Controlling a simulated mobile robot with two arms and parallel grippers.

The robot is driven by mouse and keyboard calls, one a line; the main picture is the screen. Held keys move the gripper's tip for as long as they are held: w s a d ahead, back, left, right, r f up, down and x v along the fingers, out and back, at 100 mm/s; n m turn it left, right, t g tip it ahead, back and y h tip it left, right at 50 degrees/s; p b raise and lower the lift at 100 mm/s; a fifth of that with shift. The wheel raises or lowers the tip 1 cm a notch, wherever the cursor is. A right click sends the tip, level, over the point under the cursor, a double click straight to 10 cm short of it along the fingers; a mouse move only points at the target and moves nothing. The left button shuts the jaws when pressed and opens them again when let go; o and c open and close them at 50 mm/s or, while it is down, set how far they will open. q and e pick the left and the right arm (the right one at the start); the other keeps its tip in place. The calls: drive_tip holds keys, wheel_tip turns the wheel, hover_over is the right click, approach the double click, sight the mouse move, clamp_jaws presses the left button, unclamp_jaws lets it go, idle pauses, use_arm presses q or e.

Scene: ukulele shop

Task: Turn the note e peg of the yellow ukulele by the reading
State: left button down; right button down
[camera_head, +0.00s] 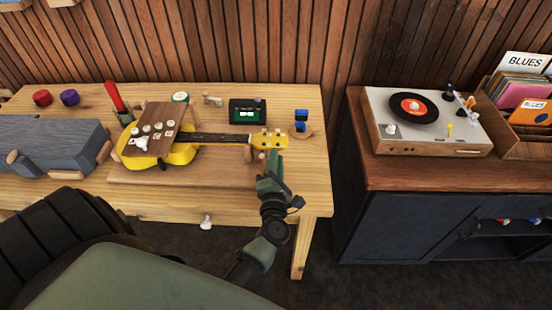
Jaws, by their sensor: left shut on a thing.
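The yellow ukulele (181,154) lies on a wooden board (190,176) on the table, neck pointing right. Its yellow headstock (268,142) has small pale pegs along its edges. My left gripper (273,160) is at the near side of the headstock, shut on a small tuning peg (262,155); its fingers hide part of the peg. I cannot read a note letter on the pegs. A dark tuner (247,112) with a lit green screen stands behind the neck; its reading is too small to make out. My right gripper is not in view.
A brown panel (166,117) with several pale knobs covers part of the ukulele's body. A grey case (45,147) is at the left. Blue pieces (301,121) stand right of the headstock. A record player (420,120) sits on the right cabinet, beyond a gap.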

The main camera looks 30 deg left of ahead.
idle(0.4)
use_arm(q)
drive_tip(key=c, duration=1.6)
unclamp_jaws()
drive_tip(key=shift+c, duration=0.2)
drive_tip(key=v, duration=0.7)
drive_tip(key=shift+s+d, duration=0.25)
drive_tip(key=shift+s, duration=0.1)
